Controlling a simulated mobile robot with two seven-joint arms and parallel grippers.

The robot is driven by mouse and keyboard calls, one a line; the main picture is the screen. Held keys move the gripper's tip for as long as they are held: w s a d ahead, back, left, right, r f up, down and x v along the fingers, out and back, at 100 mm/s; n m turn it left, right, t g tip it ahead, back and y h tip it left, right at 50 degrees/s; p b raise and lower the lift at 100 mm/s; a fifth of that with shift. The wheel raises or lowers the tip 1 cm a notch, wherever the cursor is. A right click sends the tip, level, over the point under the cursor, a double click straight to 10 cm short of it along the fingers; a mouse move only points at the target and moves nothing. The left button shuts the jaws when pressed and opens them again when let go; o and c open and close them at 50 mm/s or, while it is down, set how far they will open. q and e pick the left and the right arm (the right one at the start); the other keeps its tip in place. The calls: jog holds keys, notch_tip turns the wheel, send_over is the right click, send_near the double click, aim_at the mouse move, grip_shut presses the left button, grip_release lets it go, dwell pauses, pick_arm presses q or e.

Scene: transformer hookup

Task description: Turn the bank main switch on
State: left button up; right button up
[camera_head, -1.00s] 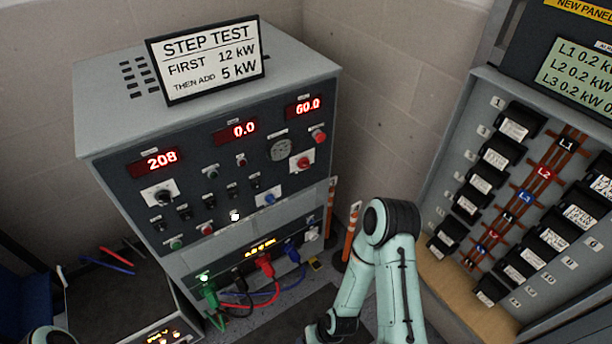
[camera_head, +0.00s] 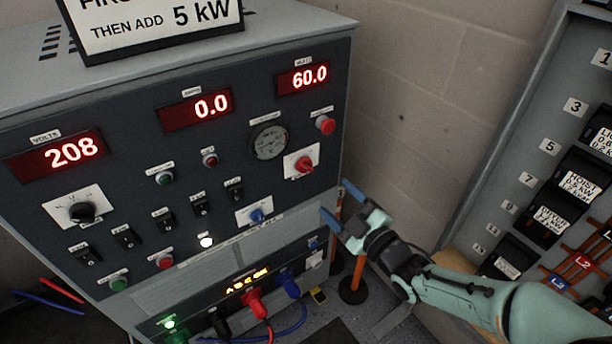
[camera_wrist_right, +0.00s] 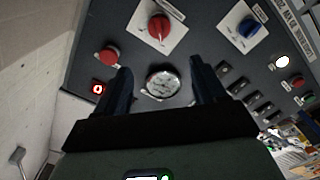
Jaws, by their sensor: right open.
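The load bank's dark control panel (camera_head: 130,190) fills the left and middle of the head view. It has a red rotary knob on a white plate (camera_head: 304,164) and a blue rotary knob (camera_head: 257,215) on another. Their labels are too small to read, so I cannot tell which is the bank main switch. My right gripper (camera_head: 336,203) is open and empty, in front of the panel's right edge, apart from both knobs. In the right wrist view, the red knob (camera_wrist_right: 160,27) and blue knob (camera_wrist_right: 249,28) lie beyond the open fingers. My left gripper is out of view.
A red push button (camera_head: 325,124) and a round gauge (camera_head: 268,142) sit near the red knob. Coloured cables plug in below, including a red plug (camera_head: 253,303). An orange post (camera_head: 357,274) stands right of the cabinet. A breaker panel (camera_head: 540,110) is at right.

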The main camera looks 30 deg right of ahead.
aim_at(305, 168)
jog(key=w, duration=0.8)
jog(key=w+a, duration=0.1)
jog(key=w, duration=0.3)
jog(key=shift+w, duration=0.3)
jog(key=shift+f, duration=0.1)
jog(key=c, duration=1)
